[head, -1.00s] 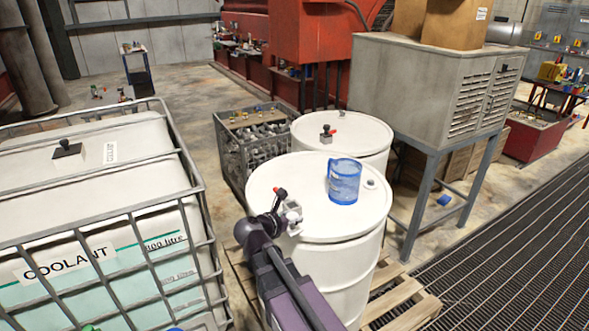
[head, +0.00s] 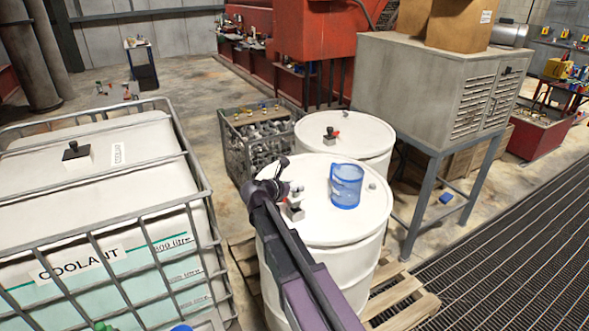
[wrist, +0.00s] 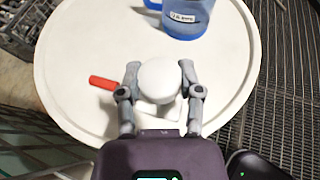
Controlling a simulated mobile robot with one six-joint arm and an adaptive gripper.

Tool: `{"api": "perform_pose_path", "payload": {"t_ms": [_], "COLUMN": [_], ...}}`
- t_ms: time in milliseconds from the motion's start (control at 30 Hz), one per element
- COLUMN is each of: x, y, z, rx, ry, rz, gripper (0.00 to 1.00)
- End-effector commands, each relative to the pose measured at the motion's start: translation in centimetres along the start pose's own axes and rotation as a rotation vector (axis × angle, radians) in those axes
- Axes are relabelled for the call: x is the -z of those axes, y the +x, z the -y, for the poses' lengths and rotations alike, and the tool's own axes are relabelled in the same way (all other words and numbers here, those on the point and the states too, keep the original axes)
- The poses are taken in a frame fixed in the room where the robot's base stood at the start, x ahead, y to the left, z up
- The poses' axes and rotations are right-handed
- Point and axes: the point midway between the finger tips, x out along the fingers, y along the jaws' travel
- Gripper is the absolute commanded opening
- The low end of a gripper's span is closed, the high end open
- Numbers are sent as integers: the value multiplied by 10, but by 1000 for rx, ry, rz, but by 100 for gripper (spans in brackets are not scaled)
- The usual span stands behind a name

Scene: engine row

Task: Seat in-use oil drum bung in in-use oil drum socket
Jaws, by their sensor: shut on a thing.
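The white in-use oil drum (head: 325,225) stands on a pallet, and its round lid fills much of the wrist view (wrist: 80,45). My gripper (head: 284,180) is over the lid's left part. In the wrist view my gripper (wrist: 159,70) is shut on a white rounded piece, which I take to be the bung (wrist: 160,82). A pale block (wrist: 158,112) shows partly below it, with a red lever (wrist: 103,82) to the left. I cannot tell whether the bung touches the block. The socket is not clearly seen; a small grey cap (head: 372,186) sits on the lid's right.
A blue jug (head: 346,186) stands on the lid, right of my gripper. A second white drum (head: 365,135) is behind. The caged coolant tank (head: 95,200) is left, a crate of parts (head: 245,140) behind left, and a grey cabinet (head: 425,90) right.

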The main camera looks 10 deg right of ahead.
Motion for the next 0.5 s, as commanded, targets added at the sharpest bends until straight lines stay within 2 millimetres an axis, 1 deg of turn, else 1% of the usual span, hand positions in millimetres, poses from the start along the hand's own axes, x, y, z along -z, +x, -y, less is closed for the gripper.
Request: {"api": "perform_pose_path", "payload": {"t_ms": [33,133,267,500], "x": [-14,-22,-26,-25], "y": [6,12,16,17], "z": [-10,-18,-21,-20], "rx": [6,12,16,16], "ry": [2,5,7,7], "rz": [0,1,1,1], "gripper": [0,0,0,0]}}
